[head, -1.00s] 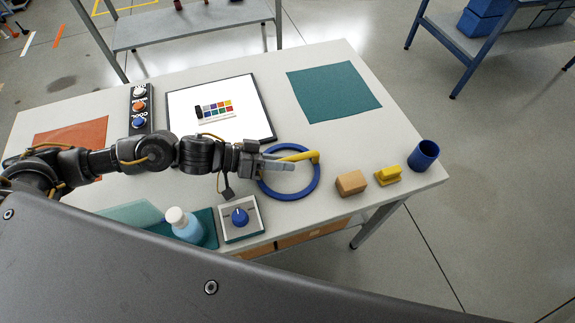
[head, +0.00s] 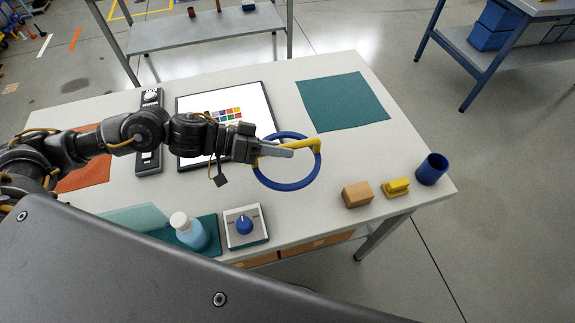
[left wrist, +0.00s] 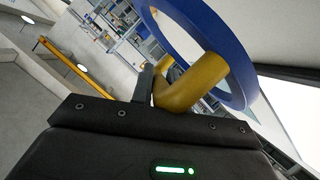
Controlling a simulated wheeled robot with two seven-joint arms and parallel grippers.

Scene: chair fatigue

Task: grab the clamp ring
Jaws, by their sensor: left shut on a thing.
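The clamp ring is a blue ring (head: 285,187) with a yellow handle (head: 315,146). In the head view it is over the middle right of the table. My left gripper (head: 288,152) comes in from the left and is shut on the yellow handle. In the left wrist view the yellow handle (left wrist: 195,82) is at the grey finger (left wrist: 146,84), and the blue ring (left wrist: 236,60) stands tilted beyond it. The ring looks raised off the tabletop; the exact height is hard to tell. My right gripper does not show.
On the table (head: 330,210), right of the ring, are a tan block (head: 357,195), a yellow piece (head: 396,188) and a blue cup (head: 432,169). A knob box (head: 245,227) and a bottle (head: 188,231) stand nearer. A green mat (head: 343,102) lies clear at the back.

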